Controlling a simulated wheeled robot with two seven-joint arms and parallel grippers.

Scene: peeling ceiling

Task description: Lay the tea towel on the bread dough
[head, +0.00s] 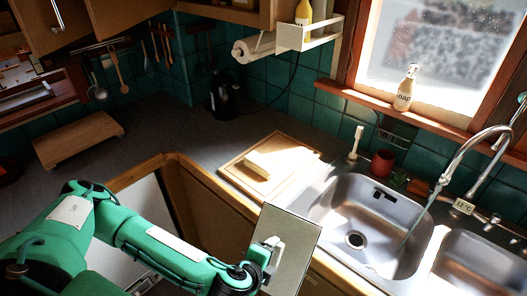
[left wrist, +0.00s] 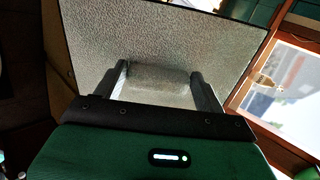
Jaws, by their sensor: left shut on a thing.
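My left gripper (head: 273,250) is in front of the counter edge, left of the near sink. It is shut on the tea towel (head: 299,250), a stiff-looking, flat grey-beige sheet. In the left wrist view, the towel (left wrist: 180,38) spreads beyond the fingers, and a raised roll of it sits between the two fingers (left wrist: 163,78). A pale, sunlit loaf-shaped lump, apparently the bread dough (head: 272,160), lies on a wooden board (head: 238,172) on the counter, beyond the gripper and apart from the towel. My right gripper is not in view.
Two steel sinks (head: 330,205) with a tall tap (head: 462,150) are at the right. A soap bottle (head: 406,88) stands on the windowsill. A black kettle (head: 224,97) and another wooden board (head: 78,138) are farther back. The corner counter is mostly clear.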

